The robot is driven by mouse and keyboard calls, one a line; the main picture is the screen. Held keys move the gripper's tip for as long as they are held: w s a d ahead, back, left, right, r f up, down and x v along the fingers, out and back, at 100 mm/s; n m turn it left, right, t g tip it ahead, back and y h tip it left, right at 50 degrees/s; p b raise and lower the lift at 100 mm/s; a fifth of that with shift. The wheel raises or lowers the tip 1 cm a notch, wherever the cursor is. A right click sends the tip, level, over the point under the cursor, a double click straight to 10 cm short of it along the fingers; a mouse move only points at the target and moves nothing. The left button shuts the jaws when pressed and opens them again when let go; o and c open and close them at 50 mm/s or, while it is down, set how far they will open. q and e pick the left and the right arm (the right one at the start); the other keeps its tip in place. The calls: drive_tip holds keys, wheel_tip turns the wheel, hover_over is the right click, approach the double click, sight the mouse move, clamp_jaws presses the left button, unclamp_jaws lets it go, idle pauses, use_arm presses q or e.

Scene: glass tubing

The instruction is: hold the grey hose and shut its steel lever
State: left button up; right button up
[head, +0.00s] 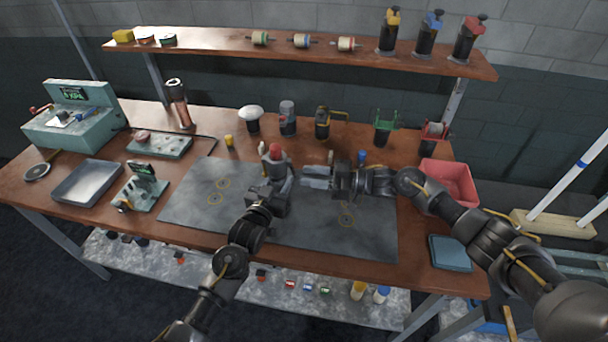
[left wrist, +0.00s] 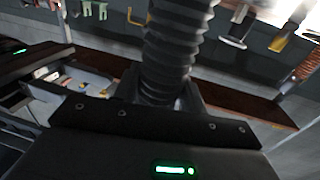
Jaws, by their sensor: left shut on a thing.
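A grey ribbed hose (left wrist: 178,45) stands between the jaws of my left gripper in the left wrist view and fills its upper middle. In the head view, my left gripper (head: 277,181) is shut on this grey hose (head: 271,166) above the mat, and a red part shows at its top. My right gripper (head: 312,177) is just to the right of the hose, its fingers pointing left towards it, apart from it. I cannot make out whether its fingers are open. The steel lever cannot be made out clearly.
A dark grey mat (head: 190,208) lies on the wooden table (head: 410,155). Several upright fittings stand along the back, among them a black one with a yellow lever (head: 322,123). A red bin (head: 455,181) stands right; a grey tray (head: 85,183) lies left. The mat's left part is clear.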

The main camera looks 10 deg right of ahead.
drive_tip(key=shift+x, duration=1.2)
clamp_jaws()
drive_tip(key=shift+w+a+f+t+y, duration=0.1)
drive_tip(key=shift+a+f+t+y, duration=0.15)
drive_tip(key=shift+y, duration=0.5)
drive_tip(key=shift+w+a+f+t+y, duration=0.1)
drive_tip(key=shift+a+f+t+y, duration=0.1)
drive_tip(key=shift+a+y, duration=0.4)
drive_tip(key=shift+d, duration=0.2)
unclamp_jaws()
